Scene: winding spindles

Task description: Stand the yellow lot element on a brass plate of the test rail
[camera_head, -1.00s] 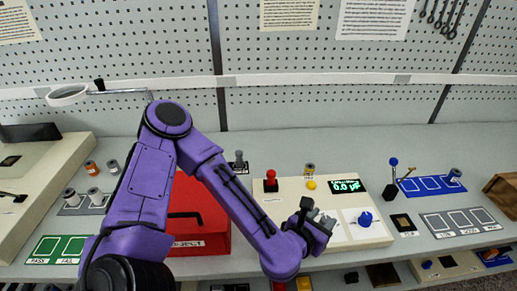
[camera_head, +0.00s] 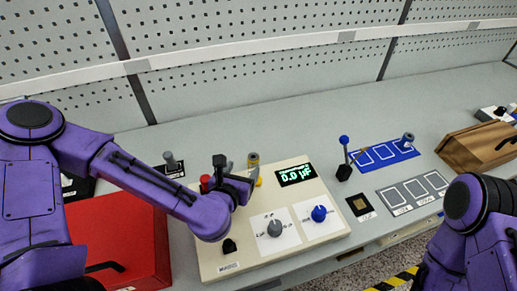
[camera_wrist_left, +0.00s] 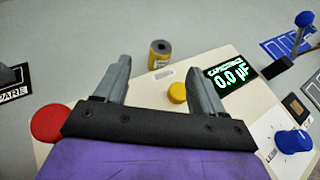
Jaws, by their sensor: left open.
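A short yellow-brown cylinder with a grey top (camera_head: 253,160), apparently the yellow lot element, stands upright at the back edge of the cream meter panel. In the left wrist view the yellow lot element (camera_wrist_left: 160,56) shows beyond the gap between the fingers, not between them. My left gripper (camera_head: 242,175) is open and empty over the back left of the panel; its fingers (camera_wrist_left: 159,74) point toward the element. A brass plate (camera_head: 361,203) lies in a black square right of the panel; I cannot tell if it belongs to the test rail. My right gripper is out of view.
The cream panel (camera_head: 220,258) has a red button (camera_wrist_left: 48,123), a yellow button (camera_wrist_left: 177,92), knobs and a display reading 0.0 µF (camera_head: 295,174). A red box (camera_head: 140,240) stands left. A blue tray (camera_head: 385,155), a grey tray (camera_head: 413,192) and a blue-topped lever (camera_head: 344,140) are right.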

